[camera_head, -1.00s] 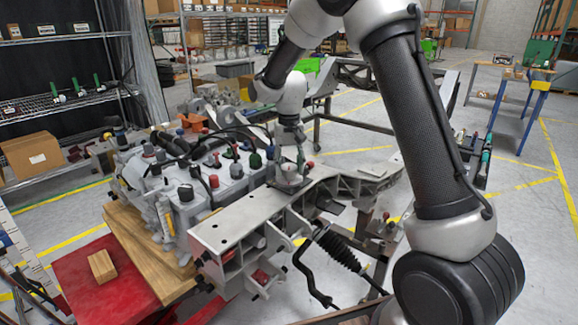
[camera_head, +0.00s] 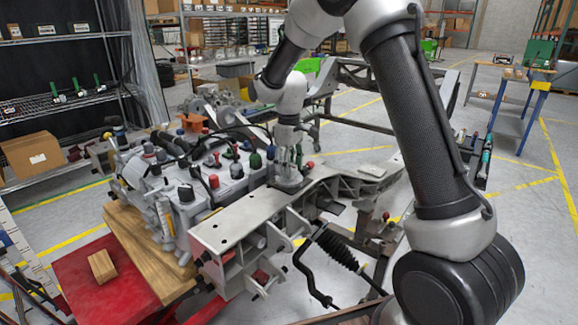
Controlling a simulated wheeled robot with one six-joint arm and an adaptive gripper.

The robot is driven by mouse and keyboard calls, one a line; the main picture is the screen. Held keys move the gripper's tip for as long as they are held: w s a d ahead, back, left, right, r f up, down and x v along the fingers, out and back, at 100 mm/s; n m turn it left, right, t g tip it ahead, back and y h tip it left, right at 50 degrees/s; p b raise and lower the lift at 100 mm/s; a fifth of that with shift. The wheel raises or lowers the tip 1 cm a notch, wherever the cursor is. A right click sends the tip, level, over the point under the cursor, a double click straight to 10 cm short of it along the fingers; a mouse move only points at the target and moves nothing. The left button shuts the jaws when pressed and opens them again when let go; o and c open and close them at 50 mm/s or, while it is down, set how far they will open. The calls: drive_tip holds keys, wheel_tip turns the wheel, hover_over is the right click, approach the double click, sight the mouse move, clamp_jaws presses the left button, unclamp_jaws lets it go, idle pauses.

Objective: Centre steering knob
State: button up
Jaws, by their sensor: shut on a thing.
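My gripper (camera_head: 288,162) hangs from my arm over the grey metal chassis beam (camera_head: 232,226) near the middle of the view. It points down at a round grey mount (camera_head: 288,184) on top of the beam. Its jaws are shut on the steering knob there; the knob is small and mostly hidden by the fingers, so I cannot tell its exact angle.
A grey engine block (camera_head: 165,195) with several coloured caps stands close to the left of my gripper, on wooden boards (camera_head: 140,255). A red table (camera_head: 95,280) with a small wooden block (camera_head: 102,265) is at lower left. A black bellows rod (camera_head: 335,250) is below right.

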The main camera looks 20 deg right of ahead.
drive_tip(key=shift+n, duration=0.5)
drive_tip(key=o, duration=1)
drive_tip(key=shift+o, duration=0.2)
wheel_tip(320, 180, up, 12)
